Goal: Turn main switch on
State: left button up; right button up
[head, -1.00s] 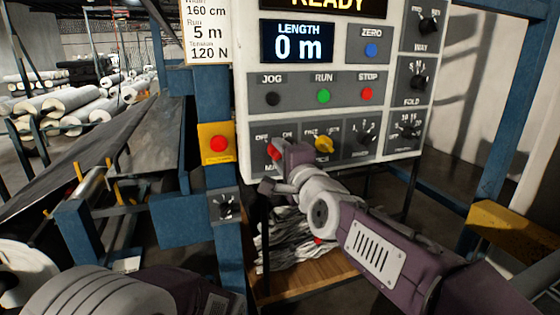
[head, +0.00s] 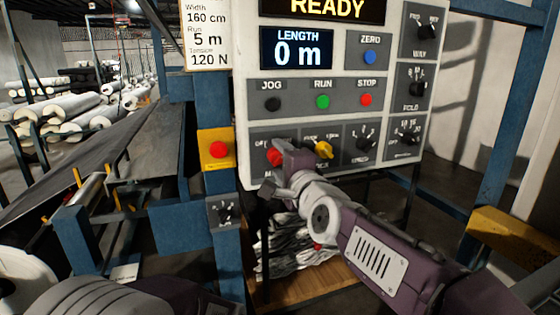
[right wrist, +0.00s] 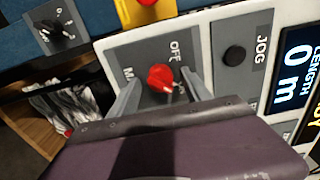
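The main switch is a red knob (head: 275,156) at the lower left of the white control panel (head: 300,185). In the right wrist view the red knob (right wrist: 161,78) sits on a grey plate with an OFF label. Its exact pointing direction is hard to tell. My right gripper (right wrist: 162,84) has one finger on each side of the knob, with some gap showing. Whether a finger touches it is unclear. In the head view the right gripper (head: 282,172) partly covers the knob and its labels. My left arm shows at the lower left; its fingers are not visible.
A yellow knob (head: 323,150) is close right of the right gripper. Black JOG (head: 273,103), green RUN (head: 322,101) and red STOP (head: 366,99) buttons are above. A red button on a yellow plate (head: 217,150) is at the left. The display reads READY.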

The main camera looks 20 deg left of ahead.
jog(key=shift+s, duration=0.1)
jog(key=shift+s+d, duration=0.25)
jog(key=shift+s, duration=0.05)
jog(key=v, duration=0.8)
jog(key=shift+b, duration=0.35)
jog(key=shift+d, duration=0.1)
